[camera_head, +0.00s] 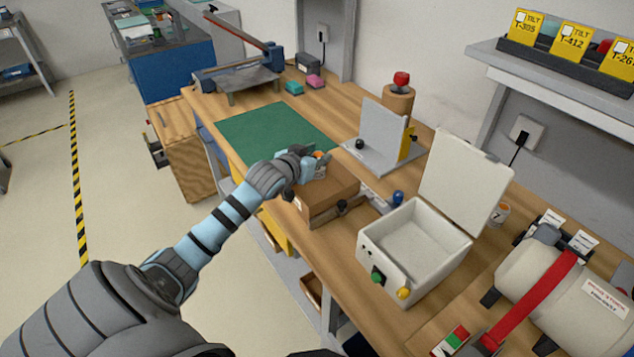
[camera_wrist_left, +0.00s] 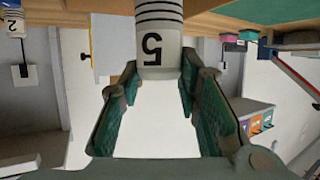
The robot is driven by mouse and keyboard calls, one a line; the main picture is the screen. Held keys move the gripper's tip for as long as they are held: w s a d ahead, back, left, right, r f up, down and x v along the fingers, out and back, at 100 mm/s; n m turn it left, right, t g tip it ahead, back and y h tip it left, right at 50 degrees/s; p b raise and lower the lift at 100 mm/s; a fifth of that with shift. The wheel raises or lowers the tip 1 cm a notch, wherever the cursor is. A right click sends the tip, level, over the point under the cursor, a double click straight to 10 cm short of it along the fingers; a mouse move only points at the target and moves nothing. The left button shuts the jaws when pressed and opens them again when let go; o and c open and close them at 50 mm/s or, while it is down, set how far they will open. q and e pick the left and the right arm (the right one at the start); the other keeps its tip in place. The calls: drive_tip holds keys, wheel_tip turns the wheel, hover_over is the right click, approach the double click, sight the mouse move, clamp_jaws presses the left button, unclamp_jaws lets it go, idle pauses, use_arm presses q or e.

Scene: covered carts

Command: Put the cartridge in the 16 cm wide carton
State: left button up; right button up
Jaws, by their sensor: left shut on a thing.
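My left gripper (camera_head: 312,164) is shut on a pale cartridge (camera_wrist_left: 160,45) marked with a black "5" and dark bands. In the left wrist view the cartridge sits between the green-padded fingers (camera_wrist_left: 160,95). In the head view only a small part of the cartridge (camera_head: 321,157) shows, with an orange end. The gripper is over the back part of a brown carton (camera_head: 335,197) on the bench. The gripper and arm hide part of the carton, and I cannot tell its width or whether cartridge and carton touch. My right gripper is not in view.
A white box with an open lid (camera_head: 465,178) stands right of the carton. A grey angled fixture (camera_head: 380,140) stands behind it. A green mat (camera_head: 270,130) lies at the back left.

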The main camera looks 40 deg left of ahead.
sight(316, 178)
use_arm(q)
wheel_tip(316, 178, down, 7)
drive_tip(key=shift+f+b, duration=0.2)
drive_tip(key=shift+b, duration=0.35)
drive_tip(key=o, duration=1.2)
drive_tip(key=shift+s+r, duration=0.2)
drive_tip(key=p+v, duration=0.3)
drive_tip(key=v, duration=0.8)
drive_tip(key=shift+s+d+p, duration=0.15)
drive_tip(key=shift+s+p, duration=0.1)
drive_tip(key=shift+p, duration=0.05)
